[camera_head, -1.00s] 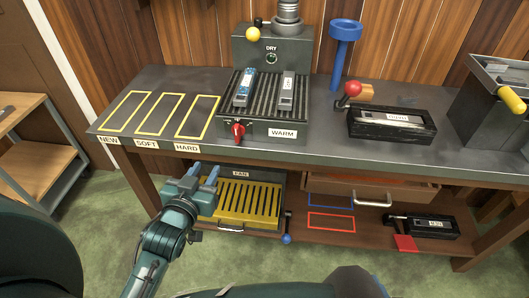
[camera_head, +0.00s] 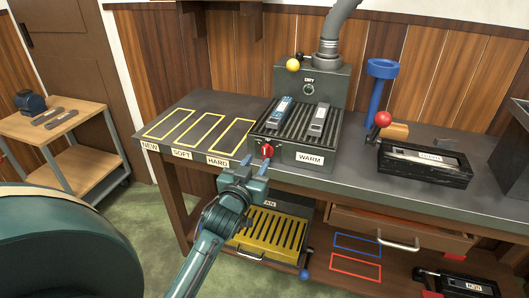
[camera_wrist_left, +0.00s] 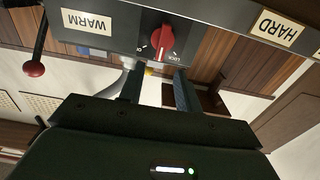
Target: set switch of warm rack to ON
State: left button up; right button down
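The warm rack (camera_head: 262,132) is a dark ribbed box on the bench with a WARM label on its front. Its switch is a red knob (camera_head: 267,150) at the left of that front face. The knob (camera_wrist_left: 162,41) also shows in the left wrist view, upside down, with small lettering around it that I cannot fully read. My left gripper (camera_head: 255,163) is open in front of and just below the knob. In the left wrist view its two fingers (camera_wrist_left: 157,82) point toward the knob, apart from each other, with nothing between them. My right gripper is not seen.
Two small devices (camera_head: 319,119) lie on the rack. Yellow outlined places (camera_head: 208,134) are left of it. A dryer box (camera_head: 309,88) stands behind. Below is a yellow slotted tray (camera_head: 266,232). A black box with a red-knobbed lever (camera_head: 425,163) stands right.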

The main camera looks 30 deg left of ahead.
aim_at(264, 149)
pick_arm(q)
jog(key=x, duration=0.6)
jog(key=shift+w, duration=0.15)
